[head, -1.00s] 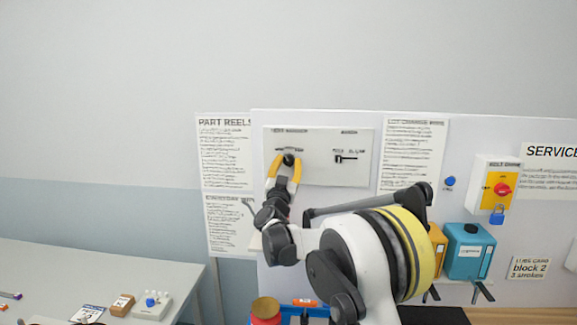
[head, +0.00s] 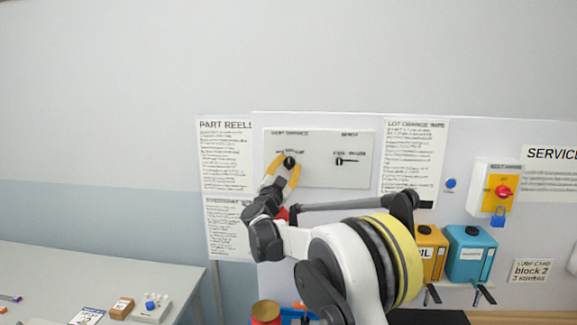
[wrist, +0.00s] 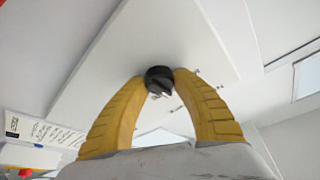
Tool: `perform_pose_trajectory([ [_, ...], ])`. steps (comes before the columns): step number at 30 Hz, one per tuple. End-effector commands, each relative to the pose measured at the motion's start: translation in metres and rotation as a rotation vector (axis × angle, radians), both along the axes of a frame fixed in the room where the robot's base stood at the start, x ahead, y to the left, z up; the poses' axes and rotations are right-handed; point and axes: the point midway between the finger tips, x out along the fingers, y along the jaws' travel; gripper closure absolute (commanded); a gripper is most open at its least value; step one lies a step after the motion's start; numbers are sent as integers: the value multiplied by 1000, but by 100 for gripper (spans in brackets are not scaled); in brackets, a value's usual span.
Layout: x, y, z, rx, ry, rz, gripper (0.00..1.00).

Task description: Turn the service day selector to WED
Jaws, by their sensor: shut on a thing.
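The service day selector is a black round knob (head: 289,162) at the left of a pale panel (head: 325,180) on the upright board. Its day labels are too small to read. My gripper (head: 286,168) has its two yellow fingers on either side of this knob, shut on it. In the wrist view the knob (wrist: 159,79) sits between the fingertips (wrist: 160,80), with a light pointer mark on its face. Small label marks show around it, partly hidden by the fingers.
A second black selector (head: 345,160) is to the right on the same panel. Further right are a red-and-yellow switch (head: 502,191) with a blue padlock (head: 497,212), and orange (head: 430,252) and blue (head: 470,255) containers. A grey table (head: 90,275) is at lower left.

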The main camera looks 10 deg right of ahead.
Motion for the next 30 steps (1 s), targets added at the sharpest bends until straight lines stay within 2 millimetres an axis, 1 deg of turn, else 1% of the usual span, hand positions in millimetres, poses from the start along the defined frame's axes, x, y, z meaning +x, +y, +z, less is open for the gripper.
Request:
perform_pose_trajectory([
  [5,0,0,1,-2,0,0,97],
  [6,0,0,1,-2,0,0,55],
  [7,0,0,1,-2,0,0,45],
  [8,0,0,1,-2,0,0,43],
  [16,0,0,0,-2,1,0,43],
  [20,-7,5,-2,-2,0,1,43],
  [23,-21,14,-8,-2,-1,2,43],
  [30,-65,40,-26,-1,0,3,43],
])
